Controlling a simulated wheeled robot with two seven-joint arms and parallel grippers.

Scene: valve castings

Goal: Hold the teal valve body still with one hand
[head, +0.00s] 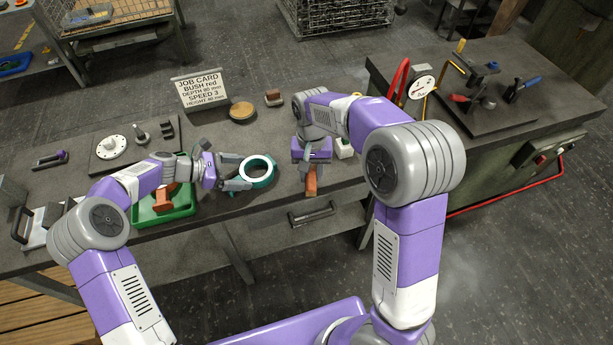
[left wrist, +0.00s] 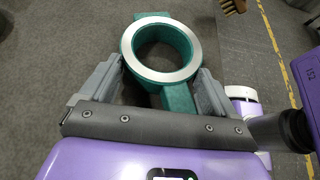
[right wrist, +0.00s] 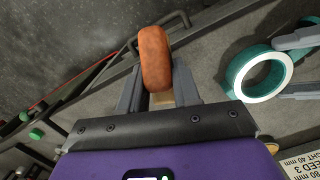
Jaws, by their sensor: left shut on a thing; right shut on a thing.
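The teal valve body (head: 262,181), a ring with a pale machined top face, sits at the front of the bench. My left gripper (head: 238,178) is shut on it from the left. In the left wrist view the valve body (left wrist: 176,98) lies between the two grey fingers, ring opening upward. My right gripper (head: 311,166) is shut on an orange-brown, rounded, block-like piece (head: 311,183), to the right of the valve body and apart from it. In the right wrist view this piece (right wrist: 154,58) stands between the fingers, with a tan part partly hidden below.
A green tray (head: 183,211) with orange-brown pieces lies left of the valve body, partly behind my left arm. A job card (head: 201,90), a round tan disc (head: 242,111) and a white flanged part (head: 111,147) stand further back. A dial gauge (head: 421,88) is on the right bench.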

